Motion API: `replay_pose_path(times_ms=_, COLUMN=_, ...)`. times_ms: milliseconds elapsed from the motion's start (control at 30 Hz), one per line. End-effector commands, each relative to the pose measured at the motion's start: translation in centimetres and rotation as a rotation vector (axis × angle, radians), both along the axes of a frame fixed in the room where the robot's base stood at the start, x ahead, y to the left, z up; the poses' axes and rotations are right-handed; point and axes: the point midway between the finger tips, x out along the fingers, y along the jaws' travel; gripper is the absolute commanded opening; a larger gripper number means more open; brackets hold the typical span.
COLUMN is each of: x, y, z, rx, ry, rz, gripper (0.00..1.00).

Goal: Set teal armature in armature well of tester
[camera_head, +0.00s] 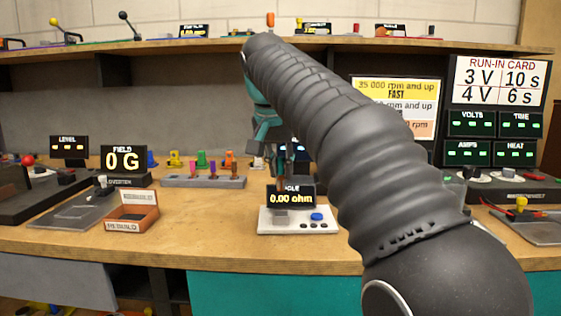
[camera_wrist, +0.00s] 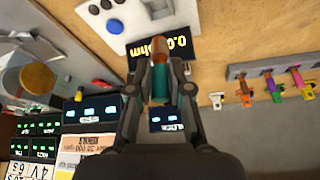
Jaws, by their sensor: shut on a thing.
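My gripper (camera_wrist: 160,72) is shut on the teal armature (camera_wrist: 160,88), which has a copper-coloured end pointing away from the wrist. In the head view my gripper (camera_head: 277,162) is above and slightly behind the tester (camera_head: 298,227), with my arm crossing in from the right. The tester has a white base, a blue button and a display reading 0.00 ohm. In the wrist view the tester (camera_wrist: 92,30) lies beyond the fingertips, and the armature's copper end overlaps its display. A grey part (camera_wrist: 155,8) stands on the tester. I cannot make out the well's opening.
A grey rack (camera_head: 200,182) with several coloured armatures stands left of the tester. An open orange-brown box (camera_head: 132,214) and a field meter (camera_head: 124,160) are farther left. Display panels stand at the back right. The bench front between box and tester is clear.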

Motion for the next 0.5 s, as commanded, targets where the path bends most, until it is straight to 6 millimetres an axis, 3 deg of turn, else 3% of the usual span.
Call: replay_pose_path(times_ms=500, x=-0.1, y=0.1, z=-4.3, rx=0.000, ry=0.001, rz=0.002, gripper=0.00)
